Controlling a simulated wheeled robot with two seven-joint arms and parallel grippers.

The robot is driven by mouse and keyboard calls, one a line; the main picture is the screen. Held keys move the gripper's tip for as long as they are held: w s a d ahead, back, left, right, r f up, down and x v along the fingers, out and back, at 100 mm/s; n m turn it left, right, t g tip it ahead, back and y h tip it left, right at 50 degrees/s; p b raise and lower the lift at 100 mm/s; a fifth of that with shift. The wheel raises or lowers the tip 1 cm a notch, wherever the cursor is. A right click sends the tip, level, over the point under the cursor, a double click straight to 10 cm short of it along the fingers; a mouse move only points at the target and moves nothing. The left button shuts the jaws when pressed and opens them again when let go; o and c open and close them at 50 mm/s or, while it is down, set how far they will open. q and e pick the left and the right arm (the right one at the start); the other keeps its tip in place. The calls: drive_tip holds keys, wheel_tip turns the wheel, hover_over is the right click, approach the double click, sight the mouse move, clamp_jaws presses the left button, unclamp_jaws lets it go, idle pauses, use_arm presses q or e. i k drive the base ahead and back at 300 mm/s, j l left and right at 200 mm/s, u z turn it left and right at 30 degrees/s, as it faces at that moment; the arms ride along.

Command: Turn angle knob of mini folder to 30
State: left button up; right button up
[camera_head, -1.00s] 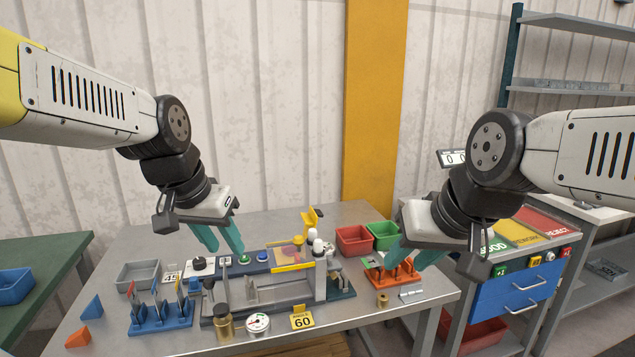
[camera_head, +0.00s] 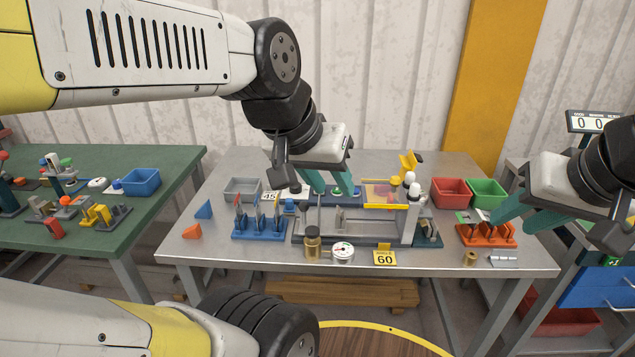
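The mini folder (camera_head: 352,238) stands on the grey metal table, with a clamp and a yellow bar at its right. A small card (camera_head: 270,196) that seems to read 45 stands behind it at the left. The dark angle knob (camera_head: 294,189) seems to be just right of this card, largely hidden by my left gripper and arm. My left gripper (camera_head: 332,184) hangs above the control panel behind the folder, its teal fingers apart and empty, pointing down. My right gripper (camera_head: 512,220) is open and empty above the orange rack (camera_head: 487,235). A yellow sign (camera_head: 384,258) reads ANGLE 60.
A blue rack (camera_head: 260,230), brass weight (camera_head: 312,243) and dial gauge (camera_head: 342,252) stand left and in front of the folder. A grey bin (camera_head: 242,189) is behind. Red (camera_head: 452,192) and green (camera_head: 488,192) bins stand at right. The table's left front is mostly clear.

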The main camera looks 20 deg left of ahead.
sight(296, 189)
drive_tip(key=u, duration=0.95)
drive_tip(key=i+z, duration=0.3)
drive_tip(key=z, duration=0.15)
drive_tip(key=i+j+z, duration=0.2)
drive_tip(key=z, duration=0.25)
drive_tip(key=i+j, duration=0.05)
drive_tip(key=i, duration=0.05)
